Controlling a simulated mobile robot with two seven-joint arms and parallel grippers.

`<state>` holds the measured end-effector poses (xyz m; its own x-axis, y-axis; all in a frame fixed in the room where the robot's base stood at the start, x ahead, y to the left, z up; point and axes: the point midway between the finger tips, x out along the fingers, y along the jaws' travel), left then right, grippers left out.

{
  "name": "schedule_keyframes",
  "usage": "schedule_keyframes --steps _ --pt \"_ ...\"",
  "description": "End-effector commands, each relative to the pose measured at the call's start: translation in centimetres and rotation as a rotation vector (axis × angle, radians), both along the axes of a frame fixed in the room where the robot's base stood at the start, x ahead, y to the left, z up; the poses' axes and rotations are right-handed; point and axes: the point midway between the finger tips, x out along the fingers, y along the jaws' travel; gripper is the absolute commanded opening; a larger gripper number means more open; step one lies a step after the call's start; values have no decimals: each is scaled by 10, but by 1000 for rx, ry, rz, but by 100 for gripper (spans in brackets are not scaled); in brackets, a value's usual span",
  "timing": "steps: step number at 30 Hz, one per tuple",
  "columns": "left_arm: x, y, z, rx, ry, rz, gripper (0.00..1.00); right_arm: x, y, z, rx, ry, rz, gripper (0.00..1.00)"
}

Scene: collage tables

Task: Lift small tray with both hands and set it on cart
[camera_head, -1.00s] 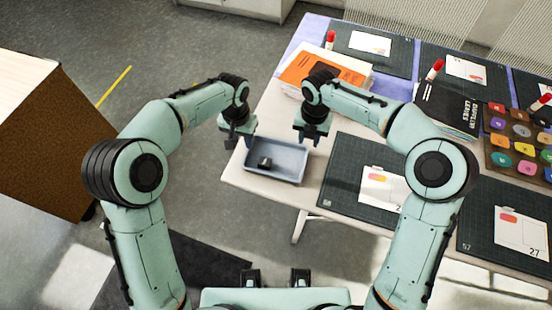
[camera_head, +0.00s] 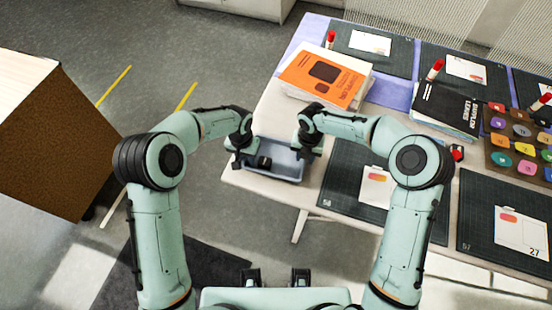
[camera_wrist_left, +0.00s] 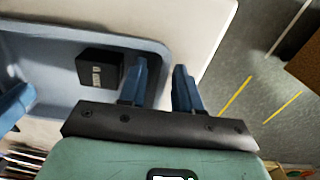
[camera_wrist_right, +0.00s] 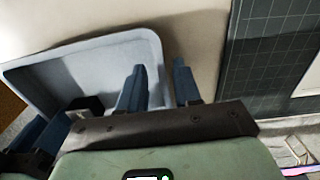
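The small blue-grey tray (camera_head: 285,162) lies on the table near its left corner, with a small black box (camera_head: 264,162) inside. My left gripper (camera_head: 238,153) is at the tray's left end. In the left wrist view its fingers (camera_wrist_left: 162,85) are apart, one on each side of the tray wall. My right gripper (camera_head: 312,147) is at the right end. In the right wrist view its fingers (camera_wrist_right: 160,85) are also apart, on either side of the wall. Finger contact with the walls cannot be told. The brown cart (camera_head: 60,140) with a pale top stands at far left.
The table (camera_head: 255,185) holds orange-covered papers (camera_head: 325,78) behind the tray and a dark cutting mat (camera_head: 342,180) to its right. A black book (camera_head: 447,108) and a colour palette (camera_head: 520,140) are further right. Open floor (camera_head: 190,75) separates table and cart.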

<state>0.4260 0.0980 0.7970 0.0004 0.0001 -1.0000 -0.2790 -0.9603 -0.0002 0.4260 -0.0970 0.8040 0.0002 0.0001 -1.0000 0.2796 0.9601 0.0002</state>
Motion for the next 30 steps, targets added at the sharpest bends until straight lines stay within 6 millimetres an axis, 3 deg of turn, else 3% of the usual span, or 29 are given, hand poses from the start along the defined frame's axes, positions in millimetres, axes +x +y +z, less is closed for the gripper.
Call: schedule_keyframes --steps 1,2,4,5,20,30 --pt "0 0 0 0 0 0 33 0 0 0 0 0 0 33" --pt "0 0 0 0 0 0 26 0 0 0 0 0 0 26" --pt "0 0 0 0 0 0 4 0 0 0 0 0 0 4" --pt "0 0 0 0 0 0 0 0 0 0 0 0 0 0" --pt "4 0 9 0 -5 0 0 4 0 9 0 -6 0 0" --pt "32 0 64 0 -46 0 0 31 0 64 0 -47 0 0"
